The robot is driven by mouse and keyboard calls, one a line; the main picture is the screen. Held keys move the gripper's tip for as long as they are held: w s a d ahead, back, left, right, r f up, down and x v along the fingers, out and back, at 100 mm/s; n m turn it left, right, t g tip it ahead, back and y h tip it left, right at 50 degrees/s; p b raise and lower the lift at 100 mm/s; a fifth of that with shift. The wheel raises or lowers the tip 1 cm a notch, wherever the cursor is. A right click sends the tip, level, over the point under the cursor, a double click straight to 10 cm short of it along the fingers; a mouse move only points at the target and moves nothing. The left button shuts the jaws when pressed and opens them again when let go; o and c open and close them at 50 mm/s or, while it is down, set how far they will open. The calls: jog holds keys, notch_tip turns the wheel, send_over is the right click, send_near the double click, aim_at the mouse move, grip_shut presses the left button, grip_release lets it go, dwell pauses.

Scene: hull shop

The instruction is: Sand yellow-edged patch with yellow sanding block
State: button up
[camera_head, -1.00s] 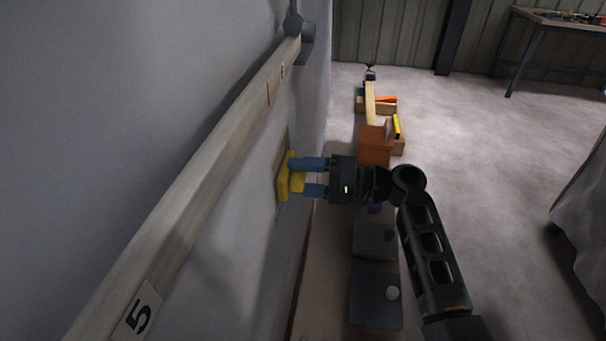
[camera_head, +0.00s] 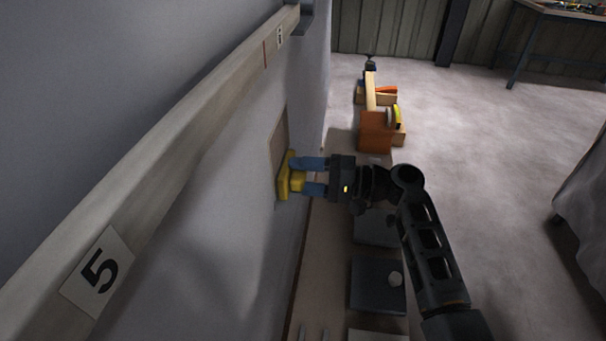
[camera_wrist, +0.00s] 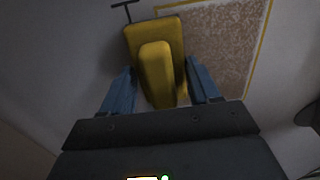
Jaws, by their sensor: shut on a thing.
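My gripper (camera_head: 314,176) is shut on the yellow sanding block (camera_head: 283,182), its blue fingers on either side of the block's handle. The block's flat face is toward the grey hull wall, at the near lower end of the patch (camera_head: 279,135). In the wrist view the block (camera_wrist: 154,52) covers one edge of the patch (camera_wrist: 222,45), which is brownish and speckled with a yellow outline. Most of the patch lies to the right of the block there. I cannot tell whether the block's face touches the surface.
A wooden rail (camera_head: 185,135) with a "5" label (camera_head: 98,271) runs along the hull above the patch. Below the arm is a bench with dark square pads (camera_head: 377,286). An orange box (camera_head: 376,132) stands farther along. Open floor (camera_head: 480,150) lies to the right.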

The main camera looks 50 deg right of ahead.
jog(key=shift+w+a+r+p, duration=0.1)
jog(key=shift+r+p, duration=2.6)
jog(key=shift+r, duration=0.6)
jog(key=shift+w+r+p, duration=0.1)
jog(key=shift+r+p, duration=2.55)
jog(key=shift+r, duration=0.65)
jog(key=shift+s+f+b, duration=0.15)
jog(key=shift+f+b, duration=5)
jog(key=shift+f, duration=1.55)
jog(key=o, duration=0.4)
jog(key=shift+r, duration=0.1)
jog(key=c, duration=0.4)
jog(key=shift+s+d, duration=0.1)
jog(key=shift+d, duration=0.1)
jog(key=shift+s+d, duration=0.25)
jog(key=shift+s, duration=0.15)
